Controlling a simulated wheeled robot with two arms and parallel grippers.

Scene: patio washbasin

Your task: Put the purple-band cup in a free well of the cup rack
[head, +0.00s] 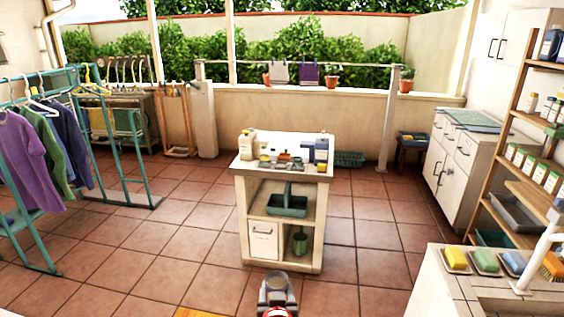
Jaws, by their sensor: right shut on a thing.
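My right gripper (277,287) shows small at the bottom middle, in front of the white cart (240,200). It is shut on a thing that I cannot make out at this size. No purple band shows on it, so I cannot tell whether it is the purple-band cup. Several small items (283,158) stand on the cart top, too small to tell whether a cup rack with wells is among them. My left gripper is not in view.
A white jug (247,144) and a blue-and-white thing (316,149) stand on the cart top. A teal caddy (287,204) sits on its shelf. A clothes rack (100,140) stands at left, a counter with soap dishes (485,262) at right. Tiled floor is clear around the cart.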

